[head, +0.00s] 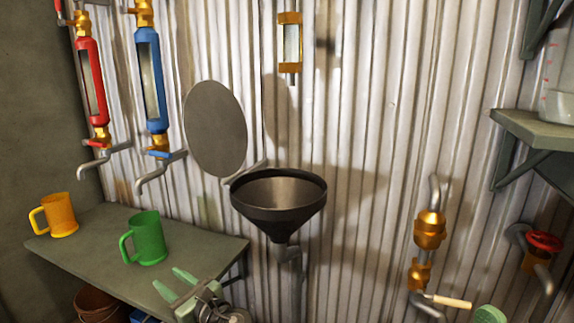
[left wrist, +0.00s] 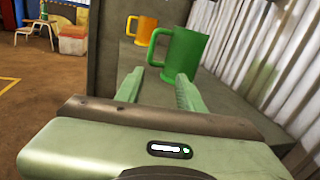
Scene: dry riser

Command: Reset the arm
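My left gripper (head: 174,281) is at the front edge of the green shelf table (head: 95,255), its two pale green fingers spread apart with nothing between them. In the left wrist view the open fingers (left wrist: 158,82) point toward a green mug (left wrist: 178,52), which stands upright on the table beyond the tips. The green mug (head: 150,238) and a yellow mug (head: 60,214) show in the head view, the yellow one farther left. The yellow mug (left wrist: 146,28) is also partly visible behind the green one in the wrist view.
A black funnel (head: 279,200) is mounted right of the table. Red (head: 90,85) and blue (head: 150,80) pipe assemblies with spouts hang above the mugs. A wall shelf (head: 540,130), a brass valve (head: 430,230) and a red handwheel (head: 545,240) are at right.

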